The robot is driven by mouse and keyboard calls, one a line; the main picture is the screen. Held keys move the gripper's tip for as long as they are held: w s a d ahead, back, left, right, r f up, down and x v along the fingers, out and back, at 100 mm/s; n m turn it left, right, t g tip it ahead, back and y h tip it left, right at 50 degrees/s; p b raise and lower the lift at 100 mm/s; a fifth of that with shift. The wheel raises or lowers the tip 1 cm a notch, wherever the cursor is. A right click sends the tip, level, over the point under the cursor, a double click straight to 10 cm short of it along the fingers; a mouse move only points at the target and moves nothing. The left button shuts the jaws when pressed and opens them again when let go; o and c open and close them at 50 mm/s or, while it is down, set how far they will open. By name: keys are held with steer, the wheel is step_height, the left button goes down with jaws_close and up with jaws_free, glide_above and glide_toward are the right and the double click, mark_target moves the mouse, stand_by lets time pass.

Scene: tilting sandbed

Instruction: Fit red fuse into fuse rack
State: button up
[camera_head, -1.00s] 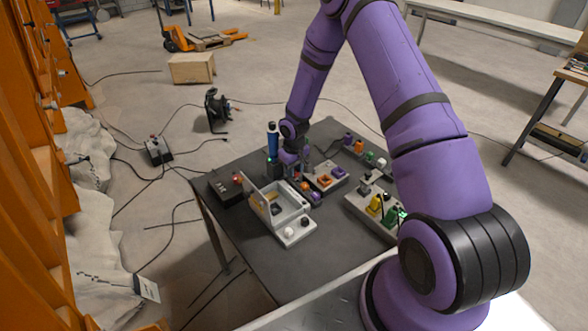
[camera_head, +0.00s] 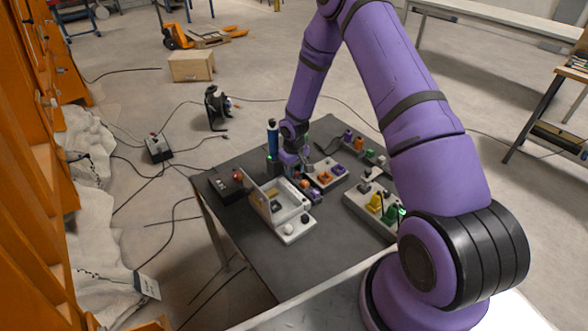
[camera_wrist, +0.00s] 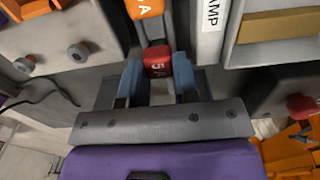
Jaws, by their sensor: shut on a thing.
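In the wrist view my gripper (camera_wrist: 158,80) is shut on a red fuse (camera_wrist: 157,65), with one grey-blue finger on each side of it. The fuse has pale markings. An orange fuse (camera_wrist: 146,9) marked "A" lies just beyond it, in the strip between two pale units. In the head view my gripper (camera_head: 292,163) is low over the table, and the red fuse cannot be made out there. A narrow dark strip with small coloured pieces (camera_head: 312,192), perhaps the fuse rack, lies just in front of my gripper. Whether the red fuse touches a slot cannot be told.
A pale box with a raised lid (camera_head: 290,231) stands close left of the strip. A pale block with orange and purple pieces (camera_head: 325,178) stands close right. A blue cylinder (camera_head: 272,135) rises behind. The dark table's (camera_head: 265,262) front left is clear.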

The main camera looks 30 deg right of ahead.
steer(key=shift+f, duration=0.55)
steer(key=o, duration=1)
steer(key=shift+o, duration=0.5)
steer(key=shift+r, duration=0.1)
steer(key=shift+o, duration=0.4)
steer(key=shift+d+r, duration=0.1)
steer(key=shift+r, duration=0.4)
steer(key=shift+o, duration=1.1)
steer(key=shift+r, duration=3.45)
